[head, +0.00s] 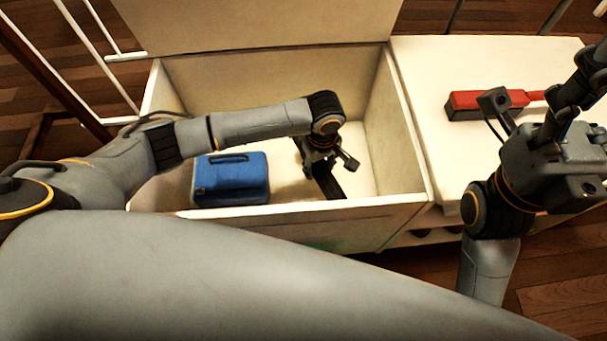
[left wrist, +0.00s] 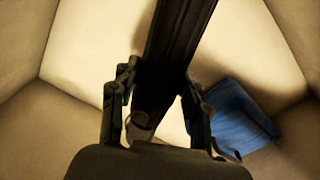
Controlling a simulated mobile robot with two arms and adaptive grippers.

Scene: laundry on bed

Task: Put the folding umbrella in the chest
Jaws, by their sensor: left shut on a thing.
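The open cream chest (head: 390,130) stands in front of me in the head view. My left gripper (head: 322,160) reaches down inside it, near its right half. It is shut on the dark folding umbrella (head: 327,182), which is partly hidden by the gripper in the head view. In the left wrist view the black umbrella (left wrist: 178,45) runs up between the fingers of the left gripper (left wrist: 160,115). I cannot tell whether the umbrella touches the chest floor. My right gripper (head: 570,100) is over the white surface at the right; its finger opening is unclear.
A blue case (head: 230,178) lies in the chest left of the umbrella; it also shows in the left wrist view (left wrist: 230,120). A red and black object (head: 480,102) lies on the white cabinet top (head: 425,70) at the right. The chest lid (head: 250,22) stands open.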

